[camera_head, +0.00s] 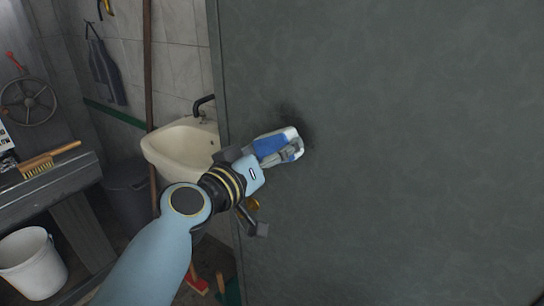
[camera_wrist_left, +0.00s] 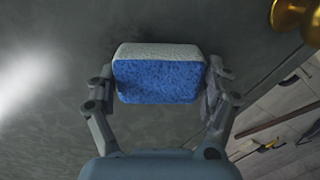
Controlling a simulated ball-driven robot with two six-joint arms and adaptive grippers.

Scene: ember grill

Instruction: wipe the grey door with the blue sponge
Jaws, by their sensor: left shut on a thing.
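The grey door (camera_head: 400,120) fills the right side of the head view, with a dark smudge (camera_head: 291,113) on it near the sponge. My left gripper (camera_head: 277,150) is shut on the blue sponge (camera_head: 270,146), which has a pale layer on one side. In the left wrist view the sponge (camera_wrist_left: 158,80) sits between the two fingers, its pale side toward the door (camera_wrist_left: 60,50). The sponge is at the door just below and left of the smudge's middle; I cannot tell whether it touches. My right gripper is not in view.
A brass knob (camera_wrist_left: 292,14) shows close by in the left wrist view. Left of the door are a sink (camera_head: 180,148), a bench (camera_head: 50,190) with a brush (camera_head: 48,160), a white bucket (camera_head: 32,262) and a dark bin (camera_head: 127,195). The door face to the right is clear.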

